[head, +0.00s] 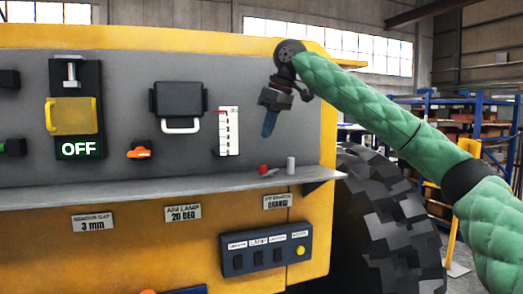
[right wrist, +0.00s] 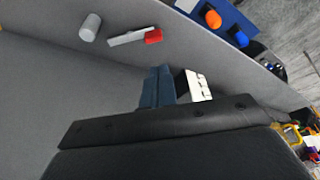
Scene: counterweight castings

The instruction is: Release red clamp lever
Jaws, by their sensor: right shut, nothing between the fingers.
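A small red piece (head: 264,169) with a pale grey bar lies on the ledge below the panel. In the right wrist view the red end (right wrist: 153,36) caps the pale bar (right wrist: 127,37). I cannot tell whether this is the clamp lever. An orange-red lever (head: 139,152) is mounted on the panel further left. My right gripper (head: 268,125) hangs above the ledge with its blue fingers pointing down, shut and empty, apart from both. Its fingers also show in the right wrist view (right wrist: 157,87). My left gripper is not in view.
A grey cylinder (head: 291,165) stands on the ledge (head: 200,187). A white scale strip (head: 229,130), a black box with a white handle (head: 180,106) and a yellow flap (head: 72,116) above an OFF sign are on the panel. A switch box (head: 265,248) sits below; a large tyre (head: 385,215) is right.

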